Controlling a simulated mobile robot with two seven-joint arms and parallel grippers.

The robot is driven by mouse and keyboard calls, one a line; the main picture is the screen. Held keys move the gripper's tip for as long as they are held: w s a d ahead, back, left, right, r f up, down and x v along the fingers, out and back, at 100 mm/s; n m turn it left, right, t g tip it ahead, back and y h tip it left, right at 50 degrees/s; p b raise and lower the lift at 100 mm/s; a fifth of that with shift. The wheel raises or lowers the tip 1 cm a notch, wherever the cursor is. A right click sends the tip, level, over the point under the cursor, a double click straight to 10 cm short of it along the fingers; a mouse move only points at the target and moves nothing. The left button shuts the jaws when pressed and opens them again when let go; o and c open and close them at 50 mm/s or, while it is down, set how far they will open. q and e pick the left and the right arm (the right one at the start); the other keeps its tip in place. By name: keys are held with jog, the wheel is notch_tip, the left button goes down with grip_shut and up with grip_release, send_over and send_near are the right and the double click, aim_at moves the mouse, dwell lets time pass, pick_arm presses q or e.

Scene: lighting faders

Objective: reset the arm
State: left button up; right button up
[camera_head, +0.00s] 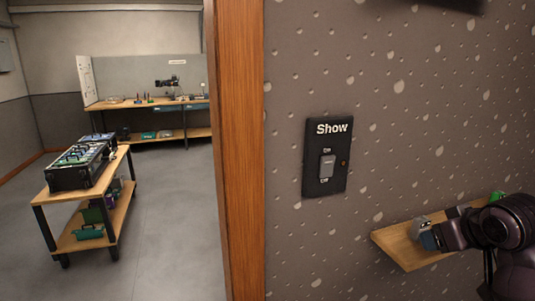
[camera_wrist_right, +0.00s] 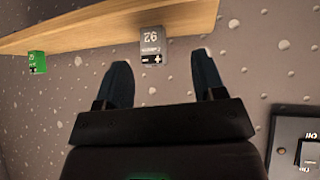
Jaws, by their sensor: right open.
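My right arm (camera_head: 497,222) comes in at the lower right of the head view. Its gripper (camera_head: 429,240) has dark blue fingers and is in front of the wooden wall shelf. In the right wrist view the same gripper (camera_wrist_right: 161,60) is open, with its two fingers apart and nothing held between them. A small grey-and-white box (camera_wrist_right: 152,45) with a "92" label shows beyond the gap between the fingers, at the shelf edge. My left gripper is not in view.
The wooden shelf (camera_head: 395,244) also carries a green box (camera_wrist_right: 37,62). A black "Show" switch panel (camera_head: 340,175) is on the speckled wall, left of the gripper. A wooden door post (camera_head: 238,150) stands further left. Beyond it are a cart (camera_head: 120,205) and a workbench (camera_head: 110,104).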

jog(key=s+a+f+g, duration=0.35)
jog(key=s+f, duration=0.75)
jog(key=f, duration=0.5)
jog(key=s+a+f+m+g, duration=0.1)
jog(key=s+a+f, duration=0.25)
jog(key=s, duration=0.45)
jog(key=s+a+f+g, duration=0.1)
jog(key=s+a+f, duration=0.3)
jog(key=s, duration=0.5)
jog(key=w+d+f+t, duration=0.1)
jog(key=w+f+t, duration=0.7)
jog(key=f, duration=0.3)
jog(key=shift+w+n, duration=0.25)
jog(key=shift+n, duration=0.05)
jog(key=shift+t, duration=0.25)
jog(key=shift+c, duration=0.3)
jog(key=shift+d, duration=0.1)
jog(key=c, duration=0.3)
jog(key=shift+s, duration=0.1)
